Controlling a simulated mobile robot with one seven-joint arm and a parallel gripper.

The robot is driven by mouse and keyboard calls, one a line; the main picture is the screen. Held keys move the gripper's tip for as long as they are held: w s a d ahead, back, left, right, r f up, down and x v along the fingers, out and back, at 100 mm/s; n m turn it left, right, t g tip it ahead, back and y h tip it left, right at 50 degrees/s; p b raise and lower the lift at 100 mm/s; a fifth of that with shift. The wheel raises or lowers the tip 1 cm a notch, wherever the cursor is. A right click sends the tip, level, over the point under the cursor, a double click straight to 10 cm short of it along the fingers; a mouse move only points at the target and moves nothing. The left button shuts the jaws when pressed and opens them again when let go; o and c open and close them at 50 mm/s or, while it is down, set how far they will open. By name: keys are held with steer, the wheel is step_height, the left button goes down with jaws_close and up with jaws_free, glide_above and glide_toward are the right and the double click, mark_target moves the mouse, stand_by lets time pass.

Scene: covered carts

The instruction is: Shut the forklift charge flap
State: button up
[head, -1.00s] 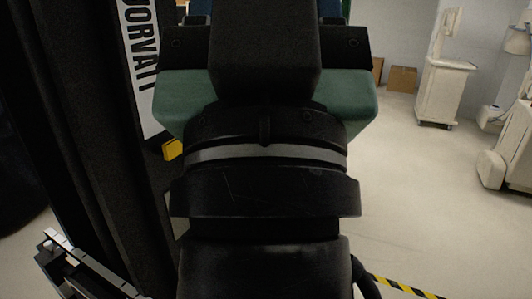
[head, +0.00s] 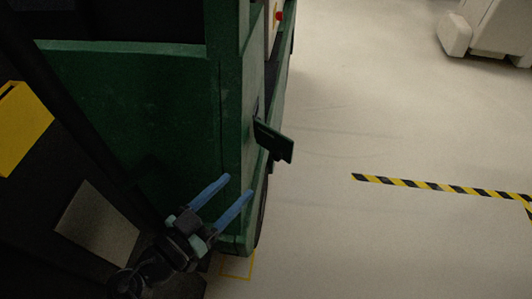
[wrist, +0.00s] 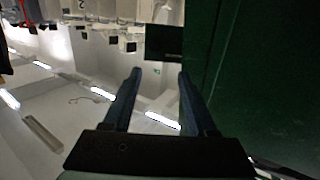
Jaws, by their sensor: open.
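The charge flap (head: 274,141) is a small dark green plate. It stands out from the right-hand side of the green forklift body (head: 130,100), swung open. My gripper (head: 239,186) has two blue fingers, is open and empty, and is below and left of the flap in the head view, apart from it. In the wrist view my gripper (wrist: 159,72) shows its fingers spread, and a dark rectangular plate (wrist: 164,41), which looks like the flap, lies beyond the fingertips. The forklift's dark green side (wrist: 265,75) fills the right. The opening behind the flap is mostly hidden.
A black-and-yellow floor stripe (head: 430,186) runs to the right. The pale floor beside the forklift (head: 370,90) is clear. A white covered cart (head: 490,30) stands at the top right. A red button (head: 279,16) shows on the forklift.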

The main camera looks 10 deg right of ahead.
mark_target(275, 158)
steer(key=shift+h, duration=0.5)
steer(key=x, duration=0.4)
steer(key=f+x, duration=0.1)
steer(key=x, duration=0.3)
steer(key=p+x, duration=0.1)
steer(key=x, duration=0.3)
steer(key=shift+s+d+f, duration=0.2)
steer(key=shift+s+f, duration=0.15)
jaws_close()
stand_by(0.5)
